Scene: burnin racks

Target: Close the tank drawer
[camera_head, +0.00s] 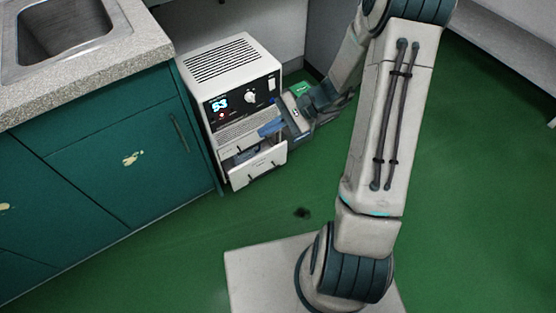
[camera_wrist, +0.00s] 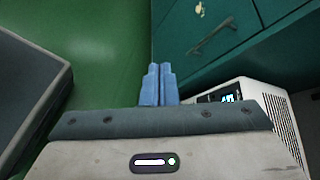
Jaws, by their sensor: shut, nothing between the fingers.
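A white unit (camera_head: 232,72) with a vented top, a lit display and a knob stands on the floor beside the green cabinet. Its tank drawer (camera_head: 262,168) is at the bottom front and stands partly open, with a white front and dark handles. Something bluish-grey shows inside it. My gripper (camera_head: 266,130) is in front of the unit, just above the open drawer, with its blue fingers together and empty. In the wrist view the shut fingers (camera_wrist: 159,84) point toward the green floor and cabinet, and part of the unit (camera_wrist: 262,100) shows at right. Contact with the drawer cannot be told.
A green cabinet (camera_head: 110,140) with a speckled counter and a sink (camera_head: 75,30) stands left of the unit. The green floor (camera_head: 480,200) is clear at right. A small dark spot (camera_head: 302,213) lies on the floor in front.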

